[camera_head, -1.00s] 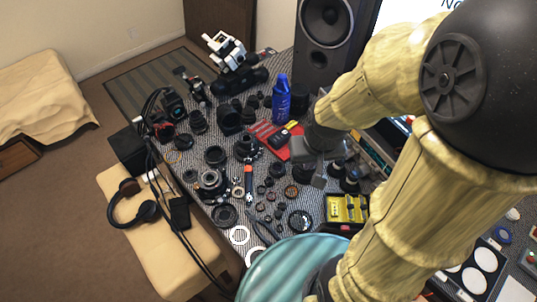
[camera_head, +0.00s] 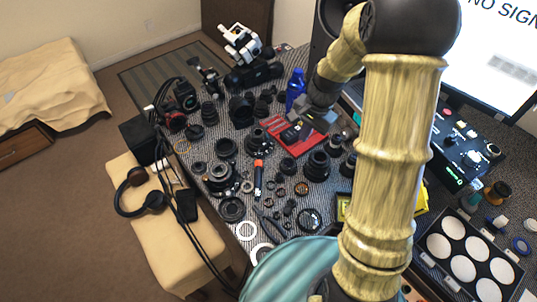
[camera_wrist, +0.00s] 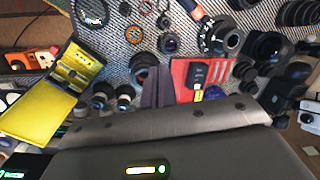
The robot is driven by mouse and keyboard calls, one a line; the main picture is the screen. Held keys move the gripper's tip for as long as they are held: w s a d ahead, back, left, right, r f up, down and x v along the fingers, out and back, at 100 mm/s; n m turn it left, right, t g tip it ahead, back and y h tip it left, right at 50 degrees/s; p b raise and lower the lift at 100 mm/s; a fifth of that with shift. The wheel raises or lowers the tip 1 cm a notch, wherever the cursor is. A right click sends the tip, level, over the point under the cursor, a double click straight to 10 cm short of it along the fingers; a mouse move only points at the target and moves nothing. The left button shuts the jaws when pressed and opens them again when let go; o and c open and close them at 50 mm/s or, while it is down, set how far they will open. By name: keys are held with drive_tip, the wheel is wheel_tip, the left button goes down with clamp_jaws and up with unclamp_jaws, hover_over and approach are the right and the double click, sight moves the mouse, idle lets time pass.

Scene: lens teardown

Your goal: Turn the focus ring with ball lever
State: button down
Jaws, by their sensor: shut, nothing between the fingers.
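A black lens with a silvery ring (camera_head: 218,173) stands among the parts at the left of the table in the head view. A similar lens (camera_wrist: 220,36) shows at the top of the wrist view. I cannot make out a ball lever on either, so I cannot tell which part carries the focus ring. My gripper (camera_head: 325,118) is above the table near the red tray (camera_head: 291,141), apart from these lenses. In the wrist view its two dark fingers (camera_wrist: 157,88) are together, with nothing between them, beside the red tray (camera_wrist: 183,73).
Lens barrels and rings crowd the table. A blue bottle (camera_head: 295,88) and a tall speaker (camera_head: 322,40) stand behind. A teal round surface (camera_head: 290,272) fills the front.

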drive_tip(key=w+a+f+m+g+y+b, duration=0.1)
drive_tip(key=w+f+m+y+b, duration=0.1)
drive_tip(key=w+f+m, duration=0.6)
wheel_tip(320, 180, down, 4)
drive_tip(key=w+y, duration=0.1)
drive_tip(key=w, duration=0.1)
drive_tip(key=shift+w+a+f, duration=0.25)
drive_tip(key=shift+w, duration=0.15)
drive_tip(key=x, duration=0.5)
drive_tip(key=p+x, duration=0.1)
drive_tip(key=x, duration=0.3)
drive_tip(key=shift+s+a+f, duration=0.2)
drive_tip(key=shift+a+f, duration=0.05)
drive_tip(key=shift+a, duration=0.05)
drive_tip(key=a, duration=0.2)
drive_tip(key=a+p, duration=0.1)
drive_tip(key=shift+s+a+r, duration=0.2)
drive_tip(key=shift+s+r, duration=0.05)
drive_tip(key=shift+r, duration=0.05)
drive_tip(key=shift+a, duration=0.3)
drive_tip(key=shift+s+a+m, duration=0.2)
drive_tip(key=shift+a+m, duration=0.25)
drive_tip(key=shift+m, duration=0.25)
